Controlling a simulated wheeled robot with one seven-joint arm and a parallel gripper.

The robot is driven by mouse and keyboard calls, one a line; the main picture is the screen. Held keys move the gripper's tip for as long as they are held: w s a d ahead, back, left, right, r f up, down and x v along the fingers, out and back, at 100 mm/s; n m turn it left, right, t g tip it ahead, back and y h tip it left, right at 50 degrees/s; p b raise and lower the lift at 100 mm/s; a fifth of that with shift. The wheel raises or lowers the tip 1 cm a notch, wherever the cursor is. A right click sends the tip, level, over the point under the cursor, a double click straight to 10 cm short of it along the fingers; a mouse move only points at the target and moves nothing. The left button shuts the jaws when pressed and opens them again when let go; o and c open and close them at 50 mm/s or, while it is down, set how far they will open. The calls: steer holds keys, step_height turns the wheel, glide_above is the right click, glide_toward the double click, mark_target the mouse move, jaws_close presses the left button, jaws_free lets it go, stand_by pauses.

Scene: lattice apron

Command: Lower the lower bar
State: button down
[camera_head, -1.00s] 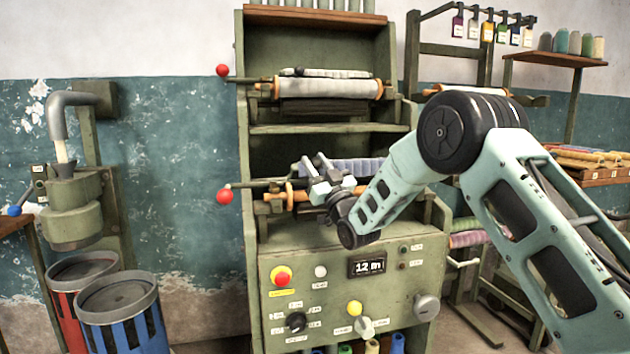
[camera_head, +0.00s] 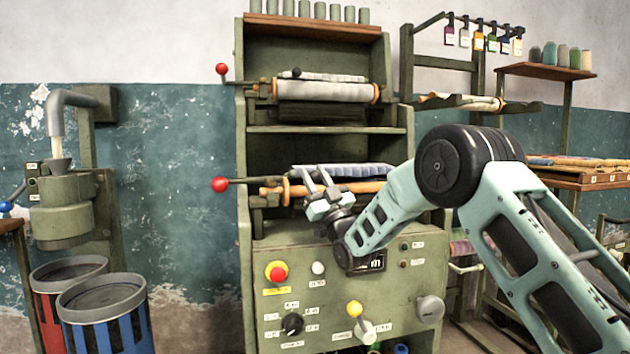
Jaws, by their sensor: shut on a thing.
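The green machine (camera_head: 243,215) holds two rolls, one above the other. An orange-brown roller (camera_head: 372,187) lies just below that roll. My gripper (camera_head: 314,172) is at the left end of the lower bar, fingers pointing up, shut on what seems to be the bar's handle. The held part is too small to make out. The upper bar (camera_head: 335,77) rests along the upper white roll (camera_head: 325,91).
Red-knobbed levers stick out left at the upper (camera_head: 222,69) and lower (camera_head: 219,184) rolls. My forearm crosses in front of the control panel (camera_head: 285,255) and its display. A green press (camera_head: 62,210) and two bins (camera_head: 105,295) stand left; racks (camera_head: 570,75) stand right.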

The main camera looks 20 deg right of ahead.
steer(key=shift+f, duration=0.3)
steer(key=c, duration=1.1)
jaws_free()
steer(key=shift+r, duration=0.1)
step_height(320, 180, up, 10)
steer(key=shift+p, duration=1.15)
steer(key=shift+h, duration=0.3)
